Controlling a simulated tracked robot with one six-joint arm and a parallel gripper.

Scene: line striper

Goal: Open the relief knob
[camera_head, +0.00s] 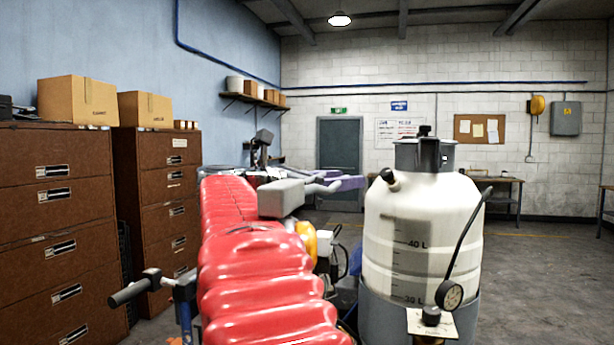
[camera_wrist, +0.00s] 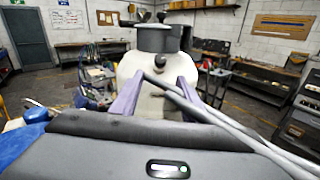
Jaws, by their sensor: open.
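A white tank (camera_head: 423,225) with litre marks stands right of centre in the head view, with a grey cap (camera_head: 424,155) on top. A short black knob (camera_head: 387,176) sticks out of its left shoulder. Another black knob (camera_head: 431,315) sits on a small plate beside the gauge; I cannot tell which is the relief knob. My gripper (camera_head: 343,181) is open and empty, left of the tank. In the wrist view its purple fingers (camera_wrist: 160,82) frame the tank's white shoulder (camera_wrist: 150,62), with the grey cap (camera_wrist: 155,38) above. A dark knob shows faintly just beyond them.
A grey rod (camera_wrist: 225,122) crosses the wrist view by the right finger. Brown cabinets (camera_head: 55,220) line the left. Open floor (camera_head: 540,265) lies right of the tank.

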